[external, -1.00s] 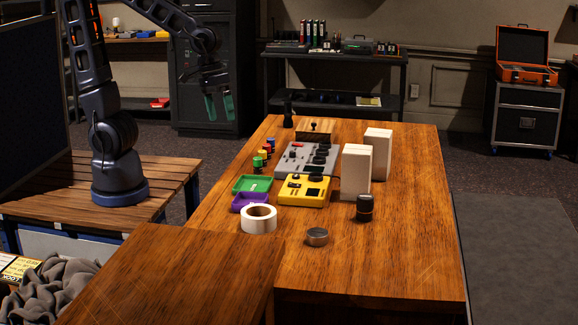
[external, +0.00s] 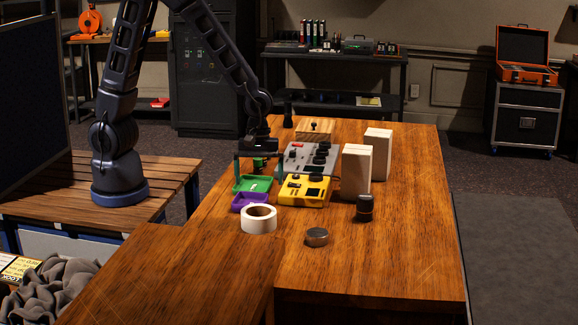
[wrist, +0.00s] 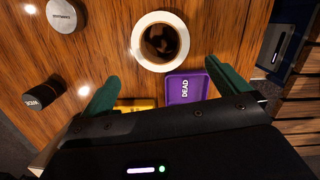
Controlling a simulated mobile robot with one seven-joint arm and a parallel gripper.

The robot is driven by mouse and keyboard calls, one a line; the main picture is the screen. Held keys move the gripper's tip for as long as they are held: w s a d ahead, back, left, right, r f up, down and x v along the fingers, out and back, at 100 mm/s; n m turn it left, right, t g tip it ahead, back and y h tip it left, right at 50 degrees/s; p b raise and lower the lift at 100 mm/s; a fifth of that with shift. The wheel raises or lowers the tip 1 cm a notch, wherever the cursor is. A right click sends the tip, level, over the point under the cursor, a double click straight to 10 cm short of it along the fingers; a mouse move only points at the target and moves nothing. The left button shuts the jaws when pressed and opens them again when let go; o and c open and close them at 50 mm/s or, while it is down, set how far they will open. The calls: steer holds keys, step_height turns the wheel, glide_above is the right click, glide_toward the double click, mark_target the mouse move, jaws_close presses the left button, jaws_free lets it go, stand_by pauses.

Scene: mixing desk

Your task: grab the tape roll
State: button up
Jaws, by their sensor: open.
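The tape roll (external: 259,227) is a white ring lying flat on the wooden desk, in front of the purple tray. It also shows at the top centre of the wrist view (wrist: 160,17), with its dark hole facing up. My gripper (external: 258,166) is open and empty above the green tray, behind the roll and higher than it. In the wrist view the two green fingers of my gripper (wrist: 168,88) are spread wide. The roll lies beyond their tips, roughly centred between them, and nothing touches it.
A purple tray (wrist: 182,94) marked "DEAD" and a green tray (external: 251,184) sit close behind the roll. A yellow device (external: 303,195), a grey mixer (external: 300,157), pale blocks (external: 355,175), a black cylinder (external: 364,208) and a round tin (external: 316,237) stand rightward. The desk front is clear.

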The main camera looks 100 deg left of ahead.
mark_target(259, 212)
steer(key=f, duration=0.3)
steer(key=d+f, duration=0.1)
steer(key=f, duration=0.1)
steer(key=shift+w+f, duration=0.1)
steer(key=shift+f, duration=0.25)
steer(key=shift+d+f, duration=0.25)
steer(key=shift+f, duration=0.6)
steer(key=shift+d+f, duration=0.25)
steer(key=shift+f, duration=0.6)
steer(key=shift+d+f, duration=0.25)
steer(key=shift+f, duration=0.6)
steer(key=c, duration=0.9)
steer(key=shift+r, duration=0.1)
